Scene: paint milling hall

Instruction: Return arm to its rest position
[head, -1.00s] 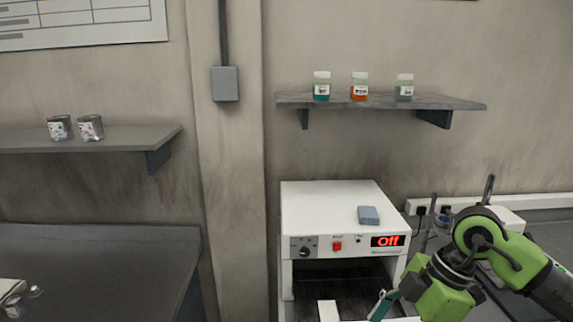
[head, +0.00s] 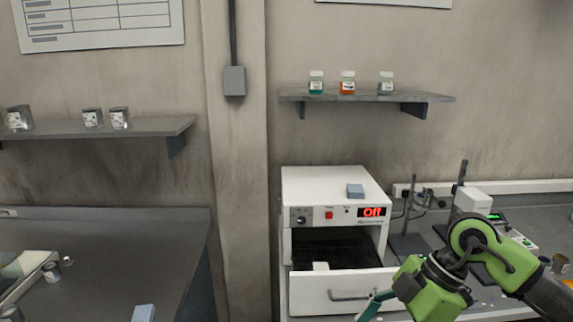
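My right arm comes in from the right, and its green and black gripper (head: 372,306) hangs low in front of the white oven. One teal finger shows near the right end of the drawer handle (head: 350,296). I cannot tell whether it touches the handle, and the other finger is not clear. The white oven (head: 330,182) has a red "Off" display (head: 372,212). Its front drawer (head: 310,292) is pulled out, with a dark inside and a small white block (head: 320,266) in it. My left gripper is not in view.
A blue-grey block (head: 355,190) lies on the oven. Three jars (head: 347,83) stand on the right shelf (head: 425,97), with cans (head: 92,117) on the left shelf (head: 150,128). A stand (head: 408,238) and a device (head: 472,200) are right of the oven.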

